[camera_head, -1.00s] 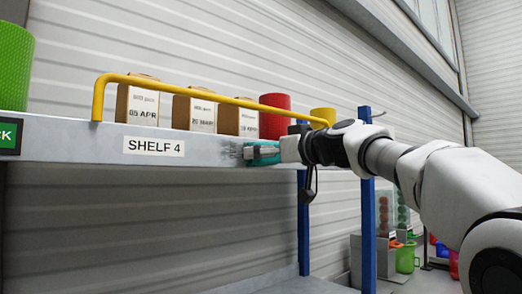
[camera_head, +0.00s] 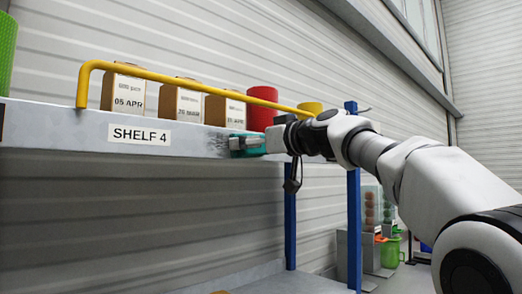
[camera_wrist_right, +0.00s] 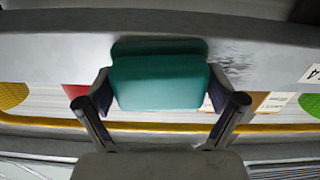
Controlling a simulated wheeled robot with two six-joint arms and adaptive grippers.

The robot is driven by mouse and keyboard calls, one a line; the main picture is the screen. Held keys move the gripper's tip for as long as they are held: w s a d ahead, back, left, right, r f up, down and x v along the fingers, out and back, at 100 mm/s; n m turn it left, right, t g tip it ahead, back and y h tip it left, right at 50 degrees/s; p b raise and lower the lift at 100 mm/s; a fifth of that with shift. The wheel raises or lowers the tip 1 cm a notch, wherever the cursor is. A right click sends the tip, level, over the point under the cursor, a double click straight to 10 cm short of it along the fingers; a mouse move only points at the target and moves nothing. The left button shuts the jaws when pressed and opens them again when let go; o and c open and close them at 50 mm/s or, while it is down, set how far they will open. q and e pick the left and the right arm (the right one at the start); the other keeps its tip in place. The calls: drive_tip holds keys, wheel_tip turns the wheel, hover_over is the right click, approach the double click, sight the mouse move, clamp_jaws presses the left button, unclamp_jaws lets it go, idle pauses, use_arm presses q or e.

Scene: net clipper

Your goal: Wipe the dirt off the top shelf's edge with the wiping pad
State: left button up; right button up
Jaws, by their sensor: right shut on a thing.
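The top shelf's grey front edge (camera_head: 60,130) runs across the head view and carries a "SHELF 4" label. My right gripper (camera_head: 257,143) is shut on the teal wiping pad (camera_head: 238,152) at this edge, to the right of the label. In the right wrist view the pad (camera_wrist_right: 160,82) sits between the two fingers (camera_wrist_right: 160,100), its far side against or very close to the edge; contact is hard to tell. A dark scratchy dirt patch (camera_wrist_right: 236,66) shows on the edge beside the pad. In the head view the gripper partly hides the pad. My left gripper is out of view.
A yellow rail (camera_head: 180,80) runs above the shelf's front. Behind it stand several cardboard boxes (camera_head: 123,92), a red container (camera_head: 262,105) and a yellow one (camera_head: 310,107). A blue post (camera_head: 354,200) stands under my right arm. A lower shelf (camera_head: 270,282) lies below.

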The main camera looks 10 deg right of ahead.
sight(204, 140)
drive_tip(key=shift+s+a+f+b, duration=0.15)
drive_tip(key=shift+s+a+b, duration=0.05)
drive_tip(key=shift+a+b, duration=0.1)
drive_tip(key=shift+s+a+b, duration=0.65)
drive_tip(key=shift+s+a, duration=0.15)
drive_tip(key=shift+a, duration=0.25)
drive_tip(key=shift+s+a, duration=0.1)
drive_tip(key=shift+a, duration=0.1)
drive_tip(key=shift+s+a, duration=0.25)
drive_tip(key=shift+a, duration=0.05)
drive_tip(key=shift+s+a+b, duration=0.5)
drive_tip(key=shift+a+b, duration=0.15)
drive_tip(key=shift+a, duration=0.05)
drive_tip(key=shift+s+a, duration=0.35)
drive_tip(key=shift+a, duration=0.1)
drive_tip(key=shift+s+a+b, duration=0.5)
drive_tip(key=shift+s+a, duration=0.2)
drive_tip(key=shift+a, duration=0.3)
drive_tip(key=shift+s+a, duration=0.25)
drive_tip(key=shift+a, duration=0.1)
